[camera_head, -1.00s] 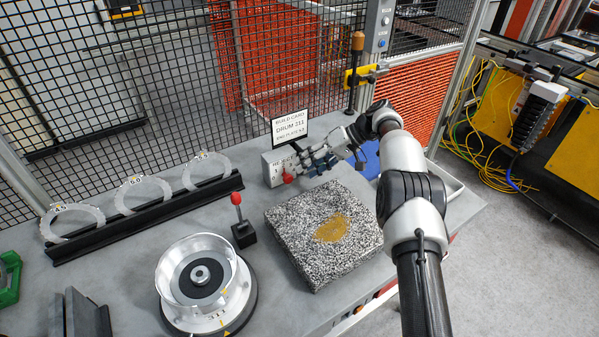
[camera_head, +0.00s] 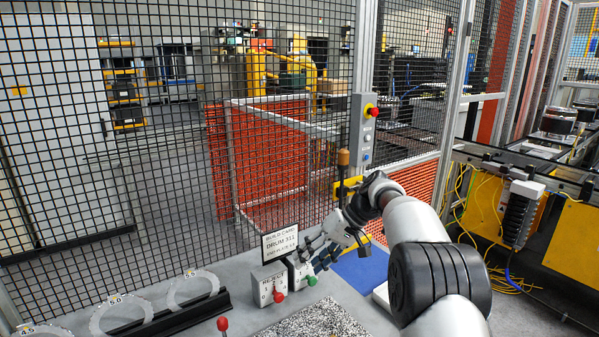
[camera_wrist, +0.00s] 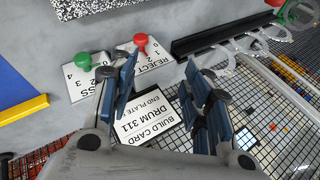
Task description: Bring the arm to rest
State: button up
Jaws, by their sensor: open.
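My gripper (camera_head: 322,256) is open and empty at the back of the workbench, beside the green-knobbed box. In the wrist view its blue-padded fingers (camera_wrist: 165,88) stand apart, with the build card (camera_wrist: 158,118) showing between and behind them. The card also shows in the head view (camera_head: 280,243), reading DRUM 311. No object is in the fingers. My arm reaches in from the lower right of the head view, bent at the elbow.
The reject box (camera_head: 268,285) has a red knob, and the pass box (camera_wrist: 88,78) a green one. A mesh fence (camera_head: 150,150) and a post with a red-button control box (camera_head: 363,130) stand behind. A speckled block (camera_head: 315,322) and ring rack (camera_head: 180,318) are in front.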

jog(key=s+d+r+m+t+h, duration=0.1)
jog(key=s+d+r+h, duration=0.1)
jog(key=s+r, duration=0.35)
jog(key=s+d+r+m+t+h, duration=0.1)
jog(key=s+d+r, duration=0.15)
jog(key=s, duration=0.65)
jog(key=s+d+r+h, duration=0.15)
jog(key=s+r, duration=0.25)
jog(key=s, duration=0.4)
jog(key=s+d+f+t+h, duration=0.1)
jog(key=s+d+f, duration=0.1)
jog(key=s, duration=0.7)
jog(key=s+d+f+m+t+h, duration=0.1)
jog(key=s+f, duration=0.4)
jog(key=s, duration=0.5)
jog(key=shift+s+d+h, duration=0.25)
jog(key=shift+d+h, duration=0.3)
jog(key=shift+d, duration=0.4)
